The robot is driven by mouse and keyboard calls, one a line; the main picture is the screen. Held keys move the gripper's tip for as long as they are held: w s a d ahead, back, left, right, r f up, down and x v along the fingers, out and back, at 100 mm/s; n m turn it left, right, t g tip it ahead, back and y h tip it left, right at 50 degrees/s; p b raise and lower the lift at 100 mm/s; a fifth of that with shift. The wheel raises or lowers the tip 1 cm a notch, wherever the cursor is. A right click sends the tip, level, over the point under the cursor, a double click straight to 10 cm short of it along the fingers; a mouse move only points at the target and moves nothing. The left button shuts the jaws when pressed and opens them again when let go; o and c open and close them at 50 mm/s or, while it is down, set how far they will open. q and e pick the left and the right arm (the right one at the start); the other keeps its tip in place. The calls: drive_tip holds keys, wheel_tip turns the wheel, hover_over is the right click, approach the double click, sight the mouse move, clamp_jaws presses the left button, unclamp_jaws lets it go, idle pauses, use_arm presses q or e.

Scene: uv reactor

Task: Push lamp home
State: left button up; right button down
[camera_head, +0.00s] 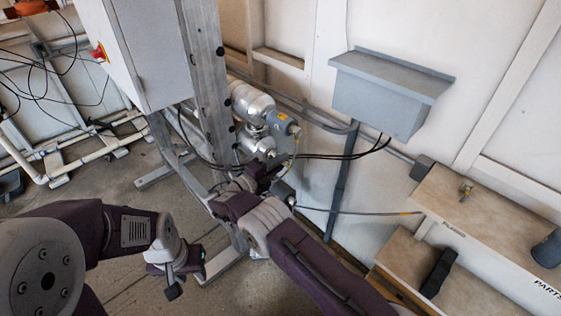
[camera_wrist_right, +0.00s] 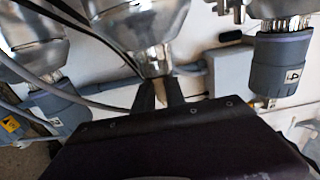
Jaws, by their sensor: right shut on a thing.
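The reactor's silver tubes (camera_head: 252,104) stand behind the grey metal post in the head view. One tube ends in a grey cap with a yellow label (camera_head: 280,123). My right gripper (camera_head: 262,176) is at the lower tube end, beside the post. In the right wrist view its fingers (camera_wrist_right: 160,95) are shut on a thin pale piece (camera_wrist_right: 160,90), probably the lamp's end, directly under a silver tube mouth (camera_wrist_right: 140,35). How deep the lamp sits in the tube is hidden. My left gripper (camera_head: 180,275) hangs low at the left, away from the tubes; its opening is unclear.
A grey cap marked 4 (camera_wrist_right: 283,65) is on the right-hand tube in the wrist view. Cables run beside the tubes. A dark cylinder (camera_head: 284,192) with a cable is close to my right gripper. A grey wall box (camera_head: 380,95) and wooden shelf (camera_head: 490,210) are at right.

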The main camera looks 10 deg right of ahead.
drive_tip(key=shift+w, duration=0.15)
drive_tip(key=c, duration=1.3)
unclamp_jaws()
drive_tip(key=shift+a, duration=0.1)
drive_tip(key=v, duration=0.9)
drive_tip(key=shift+p, duration=0.45)
